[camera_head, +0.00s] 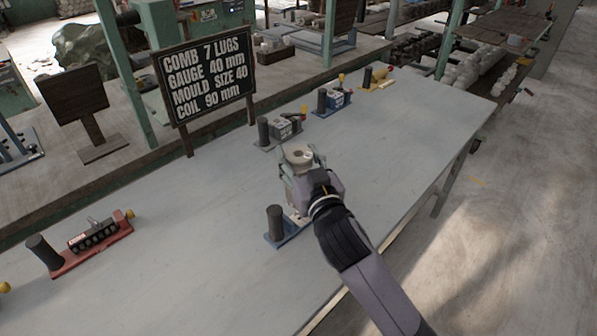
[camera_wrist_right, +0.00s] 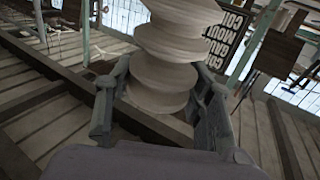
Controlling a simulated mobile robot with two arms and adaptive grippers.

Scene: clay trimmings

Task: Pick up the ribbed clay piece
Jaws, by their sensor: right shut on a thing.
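The ribbed clay piece (camera_head: 298,155) is pale grey-beige, with a round top and a small hole in it. In the right wrist view the clay piece (camera_wrist_right: 163,75) shows stacked, bulging rings and stands between the two fingers. My right gripper (camera_head: 304,172) is shut on it, one finger on each side; the gripper also shows in the wrist view (camera_wrist_right: 160,115). In the head view it is over the table near a blue board (camera_head: 283,238) with a dark cylinder (camera_head: 276,222). My gripper hides the lower part of the piece. My left gripper is not in view.
The grey table (camera_head: 190,230) is mostly clear at the middle. A red rack (camera_head: 95,245) with a dark cylinder sits at the left. Several similar fixtures, one blue (camera_head: 334,102) and one yellow (camera_head: 376,79), line the back edge. A black sign (camera_head: 205,75) stands behind.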

